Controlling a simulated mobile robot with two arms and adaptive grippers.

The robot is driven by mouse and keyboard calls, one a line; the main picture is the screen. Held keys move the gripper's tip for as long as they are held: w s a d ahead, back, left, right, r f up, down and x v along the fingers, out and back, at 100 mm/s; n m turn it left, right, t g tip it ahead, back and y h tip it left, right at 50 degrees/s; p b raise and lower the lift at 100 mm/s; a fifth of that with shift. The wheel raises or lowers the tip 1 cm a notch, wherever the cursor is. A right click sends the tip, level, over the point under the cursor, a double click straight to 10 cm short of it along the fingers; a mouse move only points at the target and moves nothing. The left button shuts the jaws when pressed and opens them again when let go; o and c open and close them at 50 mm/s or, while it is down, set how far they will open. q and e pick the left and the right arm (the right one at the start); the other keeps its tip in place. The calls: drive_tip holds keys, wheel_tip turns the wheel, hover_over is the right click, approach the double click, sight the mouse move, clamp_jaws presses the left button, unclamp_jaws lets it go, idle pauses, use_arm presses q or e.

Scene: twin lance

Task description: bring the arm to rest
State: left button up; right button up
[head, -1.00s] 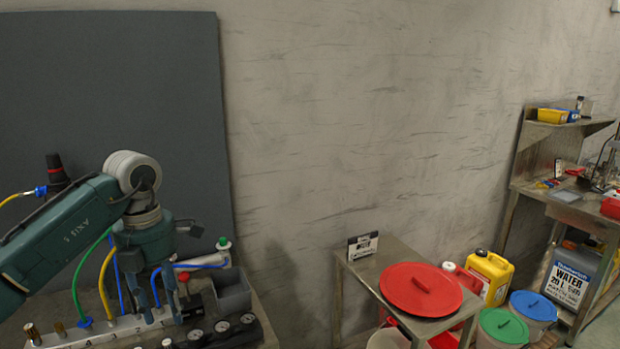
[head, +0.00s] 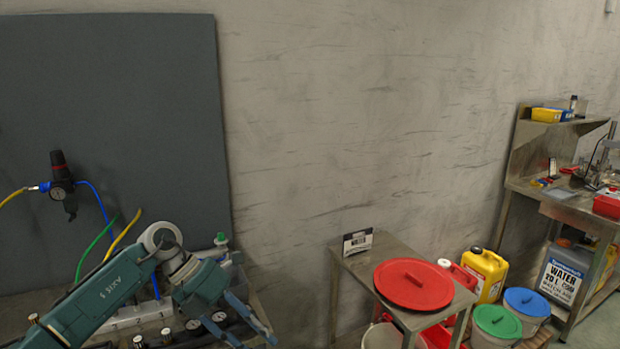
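My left arm comes in from the lower left in the head view, and its gripper (head: 255,338) points down and to the right. Its two fingers are spread apart with nothing visible between them, so it is open. It is over the front right part of the bench with the pale manifold block (head: 133,317) and the gauges, which the arm partly hides. I cannot tell whether the fingers touch anything there. My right gripper is not in view.
A dark board (head: 110,120) stands behind the bench, with a black regulator (head: 62,180) and coloured hoses. A steel table with a red lid (head: 413,284) is to the right. Yellow canister (head: 484,273), lidded buckets and a workbench stand farther right. Wall space between is clear.

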use_arm(q)
drive_tip(key=w+d+f+n+t+h, duration=0.2)
drive_tip(key=d+f+n+h, duration=0.35)
drive_tip(key=d, duration=0.25)
drive_tip(key=w+a+f+n+t+h, duration=0.1)
drive_tip(key=w+f+n+t+h, duration=0.1)
drive_tip(key=w+f+n+t, duration=0.45)
drive_tip(key=s+a+f+n+t+y, duration=0.1)
drive_tip(key=s+a+f+n+y, duration=0.25)
drive_tip(key=f+n, duration=0.4)
drive_tip(key=s+a+f+n+t+y, duration=0.25)
drive_tip(key=a+f+n, duration=0.2)
drive_tip(key=f, duration=0.55)
drive_tip(key=s+a+f+n+t+y, duration=0.1)
drive_tip(key=s+a+f+n+y, duration=0.35)
drive_tip(key=f, duration=0.45)
drive_tip(key=s+a+f+n+g+y, duration=0.2)
drive_tip(key=s+a+f+n, duration=0.1)
drive_tip(key=s+f, duration=0.55)
drive_tip(key=s+a+f+n+g+y, duration=0.2)
drive_tip(key=s+a+f+n, duration=0.1)
drive_tip(key=s+f, duration=0.55)
drive_tip(key=s+f+n+g, duration=0.2)
drive_tip(key=s+f+g, duration=0.1)
drive_tip(key=s, duration=1.2)
drive_tip(key=s+a+f+n+g+y, duration=0.1)
drive_tip(key=s+f+g, duration=0.3)
drive_tip(key=s, duration=1.2)
drive_tip(key=shift+f+n, duration=0.25)
drive_tip(key=shift+n, duration=0.2)
